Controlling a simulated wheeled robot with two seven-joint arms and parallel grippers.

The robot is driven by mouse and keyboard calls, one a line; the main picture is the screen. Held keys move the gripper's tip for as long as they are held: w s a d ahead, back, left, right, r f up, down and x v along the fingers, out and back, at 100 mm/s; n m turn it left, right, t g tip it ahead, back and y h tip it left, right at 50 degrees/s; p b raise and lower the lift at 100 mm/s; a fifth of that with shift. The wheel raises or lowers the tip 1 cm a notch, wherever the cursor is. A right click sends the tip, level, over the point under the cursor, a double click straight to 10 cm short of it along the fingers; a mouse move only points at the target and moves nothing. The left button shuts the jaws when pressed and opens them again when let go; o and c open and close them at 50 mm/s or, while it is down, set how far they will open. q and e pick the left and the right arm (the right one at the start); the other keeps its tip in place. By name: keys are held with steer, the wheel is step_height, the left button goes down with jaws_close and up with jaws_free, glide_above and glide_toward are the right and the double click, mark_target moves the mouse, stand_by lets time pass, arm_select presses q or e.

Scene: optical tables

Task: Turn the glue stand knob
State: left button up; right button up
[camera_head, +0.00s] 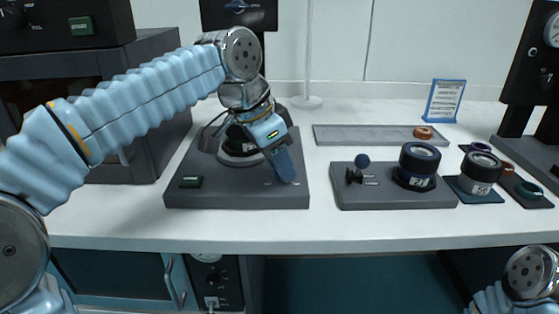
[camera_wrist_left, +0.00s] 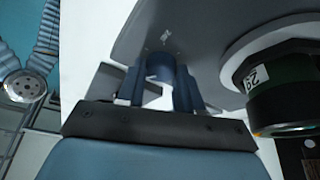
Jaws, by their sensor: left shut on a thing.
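The stand at left has a dark grey base (camera_head: 237,197) on the white table. My left gripper (camera_head: 281,168) reaches down over the right part of this base. In the left wrist view, a round blue knob (camera_wrist_left: 160,66) sits between the two fingers of the left gripper (camera_wrist_left: 160,88), which is shut on it. The head view hides the knob behind the gripper. A round dark-and-green part with a white label (camera_wrist_left: 277,102) stands beside the fingers in the wrist view. My right arm shows at the head view's bottom right, but its gripper is out of frame.
Another cylinder (camera_head: 481,172) is farther right. A long grey tray (camera_head: 365,135) and blue-framed sign (camera_head: 445,101) stand behind. The table front is clear.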

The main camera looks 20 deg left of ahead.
arm_select(q)
steer(key=o, duration=1)
steer(key=shift+o, duration=0.2)
steer(key=v, duration=1.3)
steer(key=shift+a+r, duration=0.2)
steer(key=shift+r, duration=0.1)
steer(key=shift+s, duration=0.15)
